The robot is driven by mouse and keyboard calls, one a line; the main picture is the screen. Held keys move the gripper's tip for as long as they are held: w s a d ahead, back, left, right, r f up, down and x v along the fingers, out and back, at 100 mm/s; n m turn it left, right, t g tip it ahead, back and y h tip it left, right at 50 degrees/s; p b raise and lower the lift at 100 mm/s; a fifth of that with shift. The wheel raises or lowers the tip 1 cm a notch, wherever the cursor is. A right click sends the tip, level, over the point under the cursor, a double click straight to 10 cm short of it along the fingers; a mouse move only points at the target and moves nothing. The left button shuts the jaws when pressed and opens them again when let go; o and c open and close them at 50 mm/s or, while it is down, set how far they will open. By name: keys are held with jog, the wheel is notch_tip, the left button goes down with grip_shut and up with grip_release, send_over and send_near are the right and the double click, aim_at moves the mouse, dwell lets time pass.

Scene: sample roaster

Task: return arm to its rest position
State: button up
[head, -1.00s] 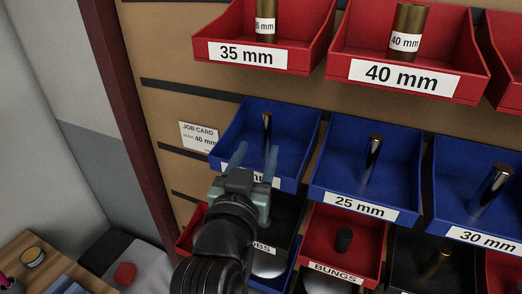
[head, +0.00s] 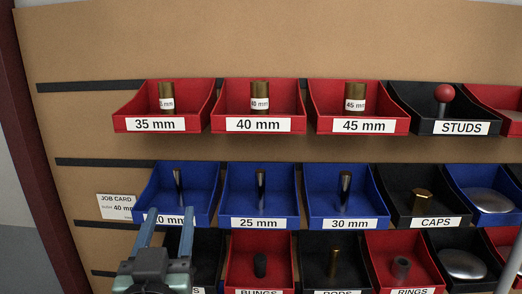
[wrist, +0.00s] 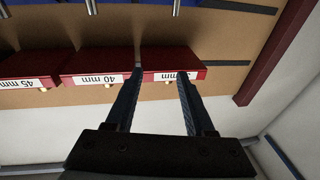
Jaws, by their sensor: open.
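My gripper (head: 167,222) is at the lower left of the head view, in front of the left blue bin (head: 203,210), whose label it partly covers. Its two fingers are apart with nothing between them. In the wrist view my gripper (wrist: 160,72) is also open and empty. Beyond its fingertips there the red 35 mm bin (wrist: 160,57) shows upside down, with the red 40 mm bin (wrist: 95,65) beside it. I cannot tell how far the fingertips are from the bins.
A wall rack holds rows of bins, among them the 25 mm bin (head: 258,208), the STUDS bin (head: 425,122) and the BUNGS bin (head: 258,275). A job card (head: 117,207) hangs at the left. The board above the top row (head: 260,40) is bare.

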jog(key=s+d+r+t+h+b, duration=0.1)
jog(key=s+d+r+t, duration=0.1)
jog(key=s+d+r, duration=0.2)
jog(key=s+d+r+t+h+b, duration=0.1)
jog(key=s+d+r+t, duration=0.2)
jog(key=r, duration=0.7)
jog(key=s+d+r+m+t+b, duration=0.1)
jog(key=s+d+r+t, duration=0.2)
jog(key=d+r, duration=0.3)
notch_tip(320, 180, up, 2)
jog(key=shift+s+d+r+h, duration=0.15)
jog(key=shift+s+h, duration=0.25)
jog(key=shift+s, duration=0.45)
jog(key=shift+s, duration=0.1)
